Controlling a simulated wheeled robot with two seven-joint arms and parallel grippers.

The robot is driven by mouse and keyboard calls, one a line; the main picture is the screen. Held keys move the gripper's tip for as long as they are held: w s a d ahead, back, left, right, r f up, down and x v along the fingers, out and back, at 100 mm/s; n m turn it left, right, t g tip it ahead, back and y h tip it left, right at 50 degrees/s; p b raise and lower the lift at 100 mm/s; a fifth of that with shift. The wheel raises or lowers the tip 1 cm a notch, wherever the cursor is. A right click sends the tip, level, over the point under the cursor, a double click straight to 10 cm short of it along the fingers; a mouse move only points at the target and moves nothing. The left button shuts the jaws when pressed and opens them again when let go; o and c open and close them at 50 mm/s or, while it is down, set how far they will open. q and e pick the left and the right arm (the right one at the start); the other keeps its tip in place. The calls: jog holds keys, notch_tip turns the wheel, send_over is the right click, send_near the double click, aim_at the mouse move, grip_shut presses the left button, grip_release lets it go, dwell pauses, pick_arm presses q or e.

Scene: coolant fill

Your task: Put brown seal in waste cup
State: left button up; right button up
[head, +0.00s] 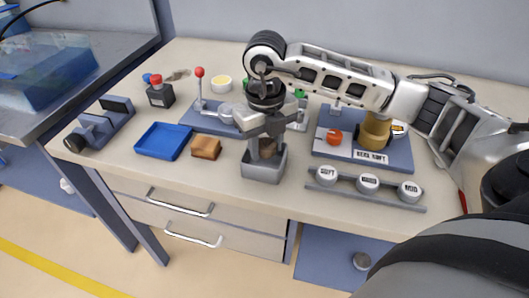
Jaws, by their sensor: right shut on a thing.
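My right gripper (266,148) points down over the grey square waste cup (263,172) near the bench's front edge. It is shut on a small brown piece, the brown seal (267,149), which shows between the fingers at the cup's opening. I cannot tell whether the seal is just above the rim or slightly inside it. The fingers hide part of the seal and of the cup's opening. My left gripper is not in view.
A blue tray (163,141) and a brown block (206,147) lie left of the cup. A grey rack with several labelled round pieces (367,183) is to the right. Behind it, a panel (362,155) carries an orange knob (334,137) and a brass cylinder (375,133). A red-topped lever (199,87) stands behind.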

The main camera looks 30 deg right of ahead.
aim_at(265, 156)
jog(key=shift+w+f, duration=0.15)
jog(key=shift+f, duration=0.1)
notch_tip(265, 156, down, 3)
jog(key=shift+f, duration=0.1)
jog(key=shift+f, duration=0.2)
jog(key=o, duration=0.8)
jog(key=shift+c, duration=0.2)
jog(key=shift+r, duration=0.1)
